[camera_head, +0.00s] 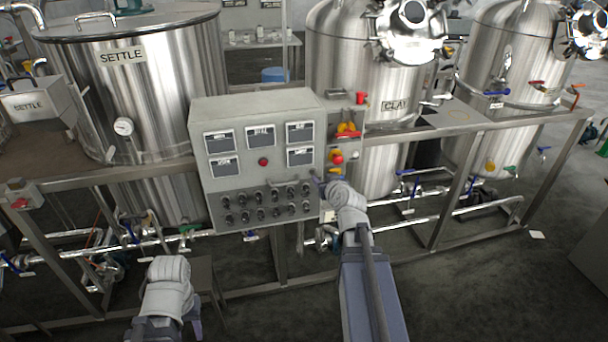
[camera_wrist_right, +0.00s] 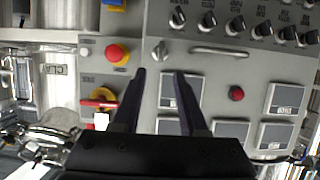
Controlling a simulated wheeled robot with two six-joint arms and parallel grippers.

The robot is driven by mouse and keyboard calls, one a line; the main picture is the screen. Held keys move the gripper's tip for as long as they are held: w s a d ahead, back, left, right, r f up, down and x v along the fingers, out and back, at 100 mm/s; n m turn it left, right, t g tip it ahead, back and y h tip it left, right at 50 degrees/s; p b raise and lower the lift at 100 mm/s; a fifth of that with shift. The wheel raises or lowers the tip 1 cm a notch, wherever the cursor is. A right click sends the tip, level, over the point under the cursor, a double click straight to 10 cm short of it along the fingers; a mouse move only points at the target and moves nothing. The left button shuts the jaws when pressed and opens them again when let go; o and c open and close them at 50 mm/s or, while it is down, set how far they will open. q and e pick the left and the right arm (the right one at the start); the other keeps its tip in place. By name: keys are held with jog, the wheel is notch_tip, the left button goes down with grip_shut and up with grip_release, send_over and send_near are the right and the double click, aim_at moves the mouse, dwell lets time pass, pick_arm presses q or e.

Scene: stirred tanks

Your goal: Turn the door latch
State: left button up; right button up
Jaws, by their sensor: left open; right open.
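The door latch is a small silver turn knob (camera_wrist_right: 160,50) at the edge of the grey control panel door (camera_head: 255,170). In the right wrist view it sits just beyond and between my right gripper's fingertips (camera_wrist_right: 160,72), with a visible gap between the fingers. In the head view my right gripper (camera_head: 318,183) is at the panel's lower right edge, and it largely hides the knob there. The right gripper is open and holds nothing; whether a finger touches the knob I cannot tell. My left arm is at the bottom left, and its fingers do not show.
A bar handle (camera_wrist_right: 220,52) is beside the knob, and rows of black selector knobs (camera_wrist_right: 235,25) lie beyond. A red emergency button (camera_wrist_right: 118,55) and a red-and-yellow switch (camera_wrist_right: 100,102) sit close by. Steel tanks (camera_head: 150,90) and a pipe frame (camera_head: 450,200) surround the panel.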

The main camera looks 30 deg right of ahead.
aim_at(316, 173)
jog(key=shift+b+x, duration=1.5)
jog(key=shift+x, duration=2.45)
jog(key=shift+c, duration=0.2)
grip_shut()
